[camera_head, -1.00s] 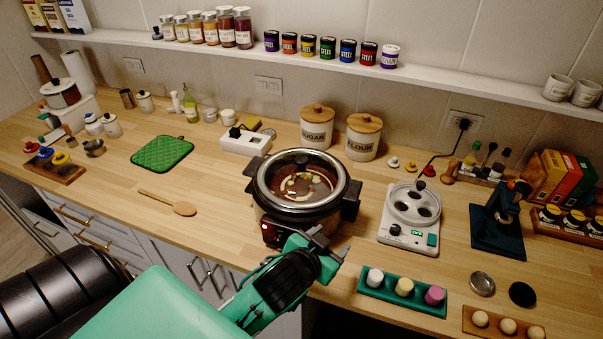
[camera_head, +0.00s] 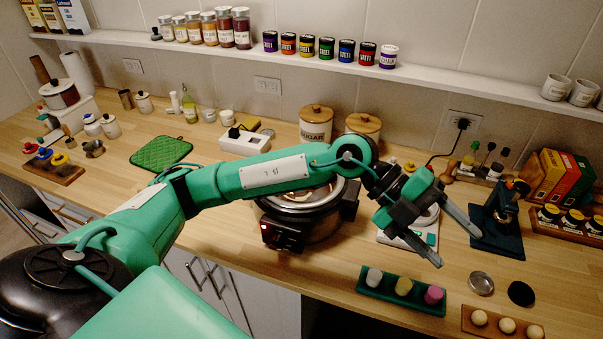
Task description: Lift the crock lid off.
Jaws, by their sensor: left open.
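The slow cooker, or crock (camera_head: 318,226), stands on the counter in the middle of the head view, with a small red light on its front. Its round lid (camera_head: 308,197) with a steel rim appears to sit on top, and my left forearm hides most of it from view. My right gripper is not in view.
Sugar (camera_head: 316,122) and flour (camera_head: 363,126) canisters stand behind the crock. A green tray (camera_head: 402,300) with several small pieces lies front right. A dark blue stand (camera_head: 499,240) is right of the gripper. A green pot holder (camera_head: 161,153) lies left, with bare counter near it.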

